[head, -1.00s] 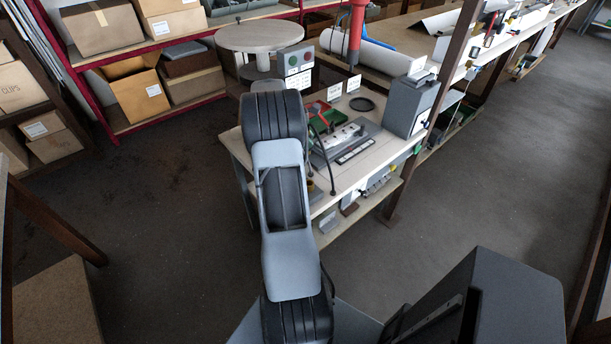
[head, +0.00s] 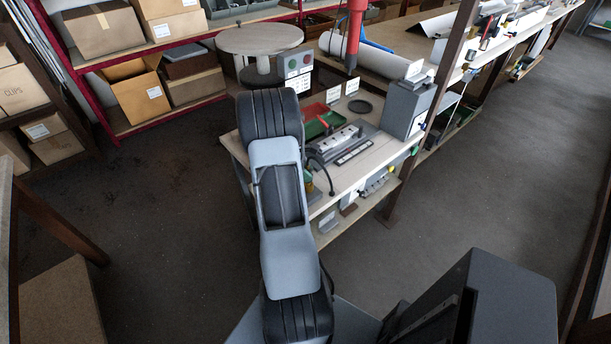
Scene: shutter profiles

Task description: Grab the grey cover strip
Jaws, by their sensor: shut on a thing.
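My arm reaches from the bottom of the head view up over the near left end of the workbench (head: 350,178). My gripper is hidden behind the arm, so its jaws and anything in them do not show. A dark grey fixture (head: 371,140) lies on the bench just right of the arm. A pale bar with dark spots (head: 342,138) and a flat light strip (head: 354,152) lie on it. I cannot tell whether either is the grey cover strip.
A red-and-green bin (head: 318,124) sits behind the fixture, and a grey box (head: 407,108) stands at its right. A red post (head: 355,35) rises behind the bench. A round table (head: 259,38) stands at the back. The floor (head: 470,200) to the right is clear.

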